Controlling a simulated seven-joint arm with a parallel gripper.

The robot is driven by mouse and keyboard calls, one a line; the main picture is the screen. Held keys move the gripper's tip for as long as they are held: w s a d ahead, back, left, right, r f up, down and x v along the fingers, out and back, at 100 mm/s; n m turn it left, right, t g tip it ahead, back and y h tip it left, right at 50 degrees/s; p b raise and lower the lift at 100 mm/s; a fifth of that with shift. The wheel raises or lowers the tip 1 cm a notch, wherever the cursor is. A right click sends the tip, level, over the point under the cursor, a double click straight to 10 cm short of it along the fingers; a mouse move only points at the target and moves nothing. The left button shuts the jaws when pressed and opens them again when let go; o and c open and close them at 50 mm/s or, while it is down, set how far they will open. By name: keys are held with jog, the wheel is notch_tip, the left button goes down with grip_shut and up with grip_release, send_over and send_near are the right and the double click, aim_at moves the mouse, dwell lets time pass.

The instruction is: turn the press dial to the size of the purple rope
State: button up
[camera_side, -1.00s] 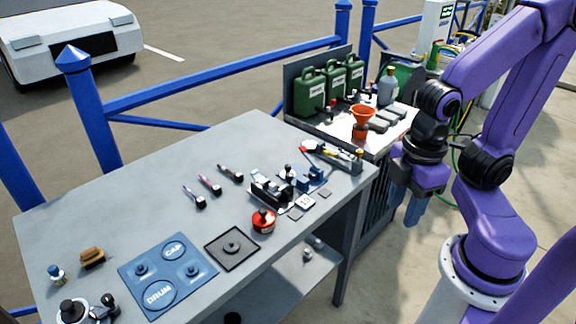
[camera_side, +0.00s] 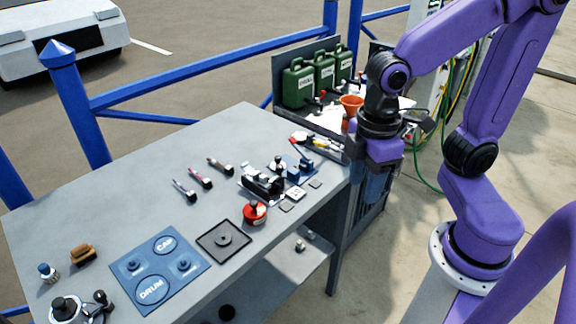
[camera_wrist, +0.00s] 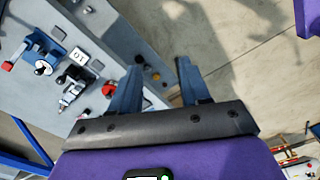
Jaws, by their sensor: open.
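The press (camera_side: 262,184), a small black and silver device, sits near the right end of the grey workbench (camera_side: 120,205). It also shows in the wrist view (camera_wrist: 74,92). A white number card (camera_side: 296,193) lies beside it; I cannot read it surely. I cannot make out the dial setting. Three short rope pieces with dark ends lie left of the press. The middle one (camera_side: 200,178) looks pinkish purple, the left one (camera_side: 184,190) greyish purple, the far one (camera_side: 220,167) brownish. My gripper (camera_wrist: 160,64) is open and empty, pointing down past the bench's right edge.
A blue device (camera_side: 300,169), a red pot (camera_side: 255,212) and small grey squares crowd the press. A square black tray (camera_side: 223,240) and blue mat (camera_side: 160,268) lie further left. Green cans (camera_side: 318,78) and an orange funnel (camera_side: 351,103) stand behind. The bench's middle is clear.

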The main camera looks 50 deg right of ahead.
jog(key=w+a+r, duration=0.2)
jog(key=w, duration=0.9)
jog(key=m, duration=0.2)
send_over(278, 157)
notch_tip(278, 157, down, 4)
notch_tip(278, 157, down, 16)
jog(key=shift+f, duration=0.1)
jog(key=shift+c, duration=0.3)
grip_shut()
